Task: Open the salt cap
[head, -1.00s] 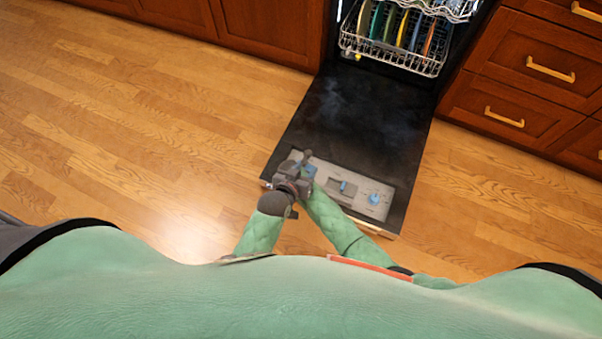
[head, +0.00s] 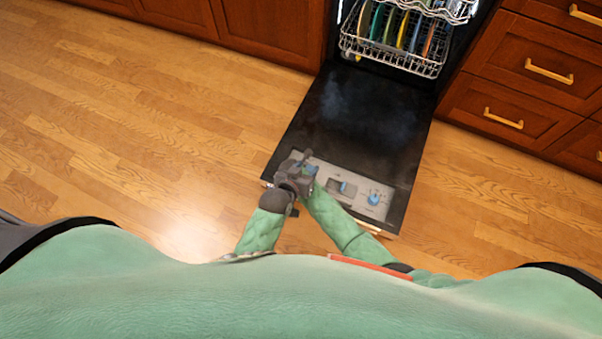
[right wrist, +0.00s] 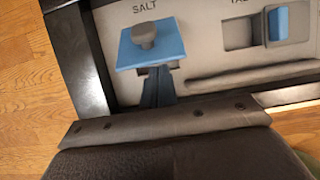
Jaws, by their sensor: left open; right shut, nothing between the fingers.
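The salt cap (right wrist: 152,42) is a blue square plate with a grey knob, below the SALT label in the right wrist view. Its lower edge appears to stand off the panel; I cannot tell how far it is open. My right gripper (right wrist: 157,88) is shut and empty, its narrow dark fingers just below the cap's lower edge; contact is unclear. In the head view my left gripper (head: 294,178) is open over the panel's left end. The two hands crowd together there and mostly hide the cap and the right fingers.
The dishwasher door (head: 360,118) lies open, with the grey dispenser panel (head: 352,187) near its free end. A blue tablet latch (right wrist: 287,22) is right of the cap. A dish rack (head: 393,55) with plates stands inside. Drawers (head: 535,60) are at right; the wooden floor at left is clear.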

